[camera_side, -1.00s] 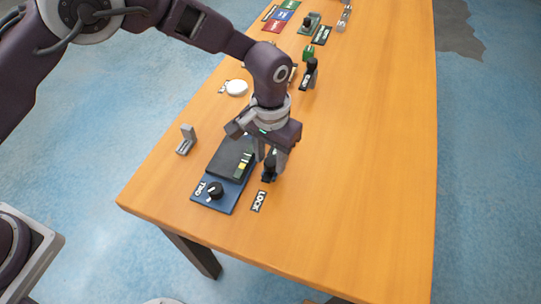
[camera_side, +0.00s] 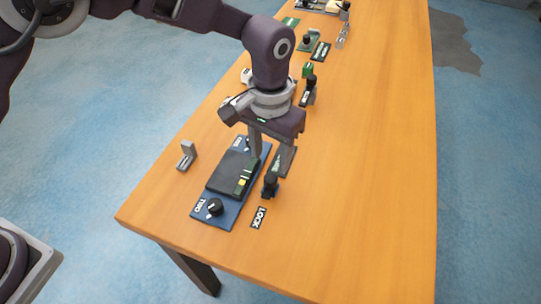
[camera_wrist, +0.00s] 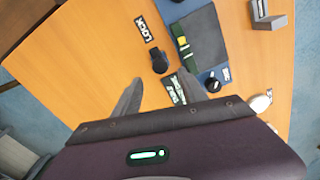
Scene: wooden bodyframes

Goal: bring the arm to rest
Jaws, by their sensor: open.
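My gripper (camera_side: 270,162) is open and empty, its two grey fingers spread and pointing down above the table. It hangs over the area by the blue panel (camera_side: 232,212) with the dark block and the black knob (camera_side: 215,207). In the wrist view the gripper (camera_wrist: 158,98) has its fingers apart, with a black knob lever (camera_wrist: 159,63) between and ahead of them. That lever also shows in the side view (camera_side: 270,185), just below the fingers; the gripper looks apart from it.
A LOCK label (camera_side: 259,217) lies in front of the lever. A grey bracket (camera_side: 187,156) stands to the left. Another black-topped lever (camera_side: 309,90), a green block (camera_side: 309,69) and several panels sit farther back. The table's right side (camera_side: 375,180) is clear.

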